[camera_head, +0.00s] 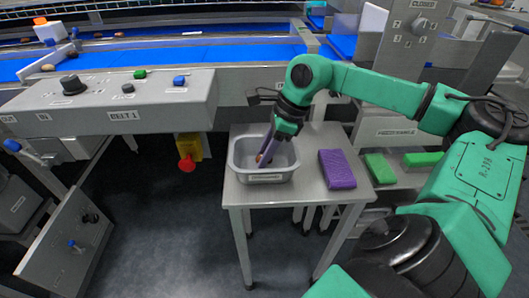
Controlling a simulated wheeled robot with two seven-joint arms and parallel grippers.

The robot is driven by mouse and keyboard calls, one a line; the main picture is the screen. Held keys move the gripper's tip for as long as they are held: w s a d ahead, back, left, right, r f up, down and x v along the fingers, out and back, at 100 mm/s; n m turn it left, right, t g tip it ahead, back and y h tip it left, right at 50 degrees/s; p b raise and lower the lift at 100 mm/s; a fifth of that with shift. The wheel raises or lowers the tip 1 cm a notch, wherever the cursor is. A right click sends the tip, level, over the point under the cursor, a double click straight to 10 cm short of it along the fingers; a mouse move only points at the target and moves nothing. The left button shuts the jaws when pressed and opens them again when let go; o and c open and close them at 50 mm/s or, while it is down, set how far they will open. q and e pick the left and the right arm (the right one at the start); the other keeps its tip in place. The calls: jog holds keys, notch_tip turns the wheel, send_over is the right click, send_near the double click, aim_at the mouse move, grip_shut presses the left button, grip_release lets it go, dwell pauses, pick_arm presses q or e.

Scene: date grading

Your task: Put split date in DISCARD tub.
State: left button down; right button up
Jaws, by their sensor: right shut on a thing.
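A grey tub (276,177) stands on the left half of a small metal table. The label on its front is too small to read. My right gripper (262,152) points down into the tub from above. It is shut on a small brown date (259,158), which shows between and below the fingertips, within the tub's walls. I cannot tell whether the date touches the tub floor or whether it is split. My left gripper is not in view.
A purple block (337,169) lies on the small table (312,143) right of the tub. Green blocks (380,168) rest on a shelf further right. A control panel (110,108) and blue conveyor (180,56) stand behind and left. A red stop button (187,163) hangs below the panel.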

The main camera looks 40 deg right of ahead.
jog(key=shift+f+b, duration=0.9)
jog(key=shift+f, duration=0.1)
dwell(0.4)
jog(key=o, duration=0.9)
jog(key=shift+c, duration=0.2)
jog(key=p+v, duration=0.1)
jog(key=v, duration=1.3)
jog(key=shift+r+p, duration=0.3)
jog(key=shift+r, duration=0.05)
jog(key=shift+d, duration=0.1)
